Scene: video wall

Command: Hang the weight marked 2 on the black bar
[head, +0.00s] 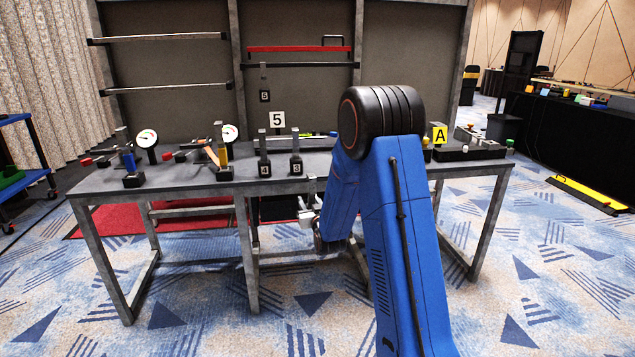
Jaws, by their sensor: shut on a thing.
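The black bar (320,65) runs across the middle panel of the rack, under a red bar (300,49). A dark weight marked 5 (265,96) hangs from the black bar near its left end. Dark weights marked 4 (265,169) and 3 (296,168) stand upright on the workbench (190,180). I see no label 2; the weight marked 2 cannot be made out. My gripper (310,193) shows only partly, at the bench's front edge left of my blue arm. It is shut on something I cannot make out.
Gauges (147,138) and clamps crowd the bench's left. Two pale bars (165,38) cross the left panel. My arm hides part of the bench.

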